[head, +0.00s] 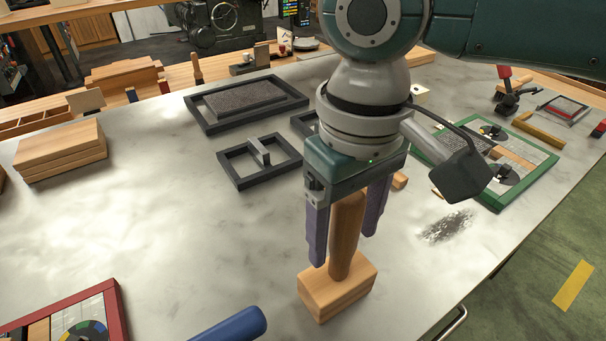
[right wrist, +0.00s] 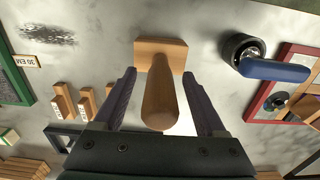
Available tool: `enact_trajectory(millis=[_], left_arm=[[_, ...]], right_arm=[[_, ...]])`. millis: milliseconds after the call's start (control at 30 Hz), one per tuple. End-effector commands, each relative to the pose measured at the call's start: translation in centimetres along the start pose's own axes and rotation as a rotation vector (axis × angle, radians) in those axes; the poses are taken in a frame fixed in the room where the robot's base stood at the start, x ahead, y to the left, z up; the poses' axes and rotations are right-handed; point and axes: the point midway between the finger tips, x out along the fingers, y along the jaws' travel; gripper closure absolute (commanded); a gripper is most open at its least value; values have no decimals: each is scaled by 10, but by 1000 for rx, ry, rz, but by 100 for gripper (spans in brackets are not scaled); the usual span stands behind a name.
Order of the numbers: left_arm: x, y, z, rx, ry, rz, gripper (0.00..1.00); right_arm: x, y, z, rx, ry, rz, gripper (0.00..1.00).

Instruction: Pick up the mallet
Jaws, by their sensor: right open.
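The wooden mallet (head: 347,222) stands upright on the table, with its block head (head: 337,291) down on the surface and its round handle pointing up. In the right wrist view the handle (right wrist: 160,100) points toward the camera, with the head (right wrist: 160,50) beyond it. My right gripper (head: 343,247) comes down from above and is open. Its two purple fingers are on either side of the handle, and in the right wrist view (right wrist: 160,74) a gap shows on both sides. The top of the handle is hidden under the gripper body in the head view. My left gripper is out of view.
A blue-handled tool (head: 232,325) lies near the mallet at the front. Dark metal frames (head: 262,178) lie behind, and a green-edged tray (head: 530,180) is at the right. Wooden boards (head: 60,150) are stacked at the left. The table's left middle is clear.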

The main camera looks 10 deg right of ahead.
Motion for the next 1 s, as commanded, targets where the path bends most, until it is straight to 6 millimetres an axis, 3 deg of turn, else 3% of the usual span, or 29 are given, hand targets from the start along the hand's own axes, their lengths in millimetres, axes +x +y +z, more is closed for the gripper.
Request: enact_trajectory(millis=[67, 700, 1000], left_arm=[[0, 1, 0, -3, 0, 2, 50], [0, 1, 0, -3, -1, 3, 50], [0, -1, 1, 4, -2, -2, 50]], right_arm=[[0, 0, 0, 0, 0, 0, 29], [-1, 0, 0, 1, 1, 0, 100], [-2, 0, -1, 0, 3, -1, 100]])
